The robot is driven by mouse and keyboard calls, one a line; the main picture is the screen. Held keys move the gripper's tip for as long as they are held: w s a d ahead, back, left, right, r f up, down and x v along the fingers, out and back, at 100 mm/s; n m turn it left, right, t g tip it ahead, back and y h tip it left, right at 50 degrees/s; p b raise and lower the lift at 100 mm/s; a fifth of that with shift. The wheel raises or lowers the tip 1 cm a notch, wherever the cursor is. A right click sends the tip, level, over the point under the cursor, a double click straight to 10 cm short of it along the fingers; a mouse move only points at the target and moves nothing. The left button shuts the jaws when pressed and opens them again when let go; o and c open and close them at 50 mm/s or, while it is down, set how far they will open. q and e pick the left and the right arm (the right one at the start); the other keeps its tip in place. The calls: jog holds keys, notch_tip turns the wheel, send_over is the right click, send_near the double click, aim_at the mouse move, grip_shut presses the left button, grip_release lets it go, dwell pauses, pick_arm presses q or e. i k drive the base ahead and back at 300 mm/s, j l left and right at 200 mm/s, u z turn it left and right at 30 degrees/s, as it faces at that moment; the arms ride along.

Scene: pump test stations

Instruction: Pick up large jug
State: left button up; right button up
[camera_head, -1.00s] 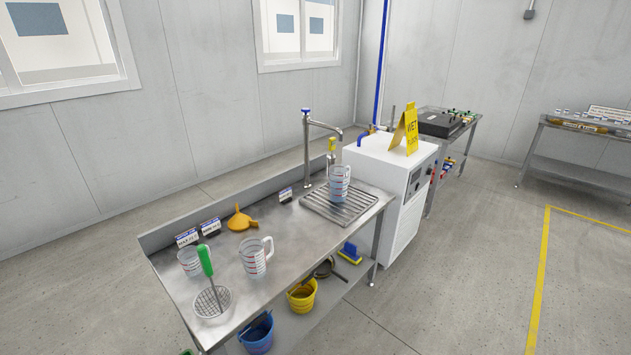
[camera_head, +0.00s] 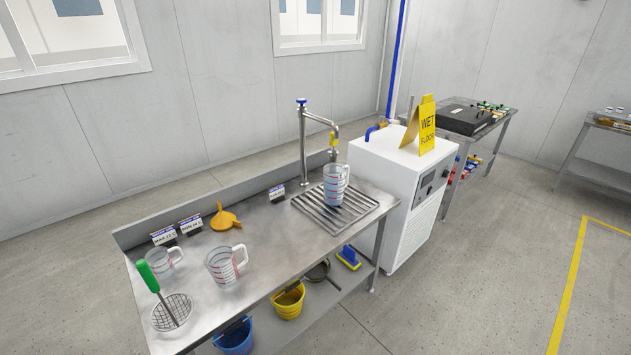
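Three clear measuring jugs with red markings stand on the steel sink bench (camera_head: 262,240). One jug (camera_head: 335,186) stands upright on the slatted drain grate under the tap. A second jug (camera_head: 226,266), with its handle to the right, stands on the bare bench top near the front. A third, smaller jug (camera_head: 164,264) stands at the left by the labels. Which of the first two is the large one I cannot tell for sure. Neither of my grippers is in view.
A strainer with a green handle (camera_head: 148,276) is at the bench's left end; an orange funnel (camera_head: 224,221) lies behind. The tap (camera_head: 303,145) rises behind the grate. A white cabinet (camera_head: 394,190) with a wet-floor sign (camera_head: 421,126) adjoins the right. Floor in front is open.

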aim_at(334, 175)
jog(key=i+l+u, duration=0.2)
jog(key=l, duration=0.2)
jog(key=l+u, duration=0.15)
jog(key=l, duration=0.2)
jog(key=i+l+u, duration=0.2)
jog(key=l, duration=0.25)
jog(key=l+u, duration=0.15)
jog(key=l, duration=0.25)
